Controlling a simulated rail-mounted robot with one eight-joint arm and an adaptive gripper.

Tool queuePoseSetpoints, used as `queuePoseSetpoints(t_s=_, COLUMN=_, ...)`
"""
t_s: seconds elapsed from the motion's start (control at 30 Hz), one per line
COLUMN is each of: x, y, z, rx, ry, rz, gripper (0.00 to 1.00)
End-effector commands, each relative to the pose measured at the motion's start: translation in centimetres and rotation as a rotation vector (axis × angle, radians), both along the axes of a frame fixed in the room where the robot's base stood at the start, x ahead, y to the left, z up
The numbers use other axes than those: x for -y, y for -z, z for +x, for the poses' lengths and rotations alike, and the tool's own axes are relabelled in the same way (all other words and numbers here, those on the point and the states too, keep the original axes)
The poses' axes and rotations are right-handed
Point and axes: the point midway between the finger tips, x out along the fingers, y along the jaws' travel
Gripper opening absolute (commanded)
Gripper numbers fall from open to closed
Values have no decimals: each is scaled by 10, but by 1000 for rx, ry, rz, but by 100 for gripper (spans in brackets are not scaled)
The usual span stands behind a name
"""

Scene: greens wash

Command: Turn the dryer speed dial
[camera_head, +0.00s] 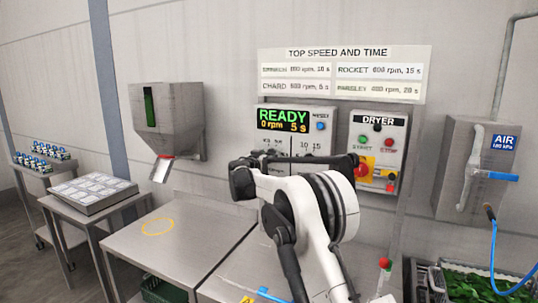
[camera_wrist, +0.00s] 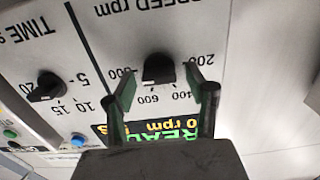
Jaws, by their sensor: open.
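The dryer speed dial (camera_wrist: 158,68) is a black knob on the grey panel, seen upside down in the wrist view under "SPEED rpm", with marks from 200 to 800 around it. My gripper (camera_wrist: 166,88) is open, with one finger on each side of the dial. I see no clear contact with it. The display (camera_head: 283,120) reads READY, 0 rpm, 5 s. In the head view my arm hides the speed dial. The time dial (camera_wrist: 45,86) is left of the speed dial in the wrist view.
The DRYER box (camera_head: 381,138), with start and stop buttons and a red knob on yellow, is right of the display. A sign (camera_head: 344,72) lists speeds and times. A steel table (camera_head: 190,232) marked with a yellow ring stands below, bare on top. A blue reset button (camera_head: 320,126) is nearby.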

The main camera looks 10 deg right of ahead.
Motion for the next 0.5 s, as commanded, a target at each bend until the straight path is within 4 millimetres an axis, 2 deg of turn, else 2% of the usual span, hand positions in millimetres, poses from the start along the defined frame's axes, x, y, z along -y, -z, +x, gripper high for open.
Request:
queuePoseSetpoints(t_s=0.3, x=1, y=0, z=2, rx=0, ry=0, rz=0, gripper=51)
queuePoseSetpoints(t_s=0.5, x=1, y=0, z=1, rx=0, ry=0, rz=0, gripper=24)
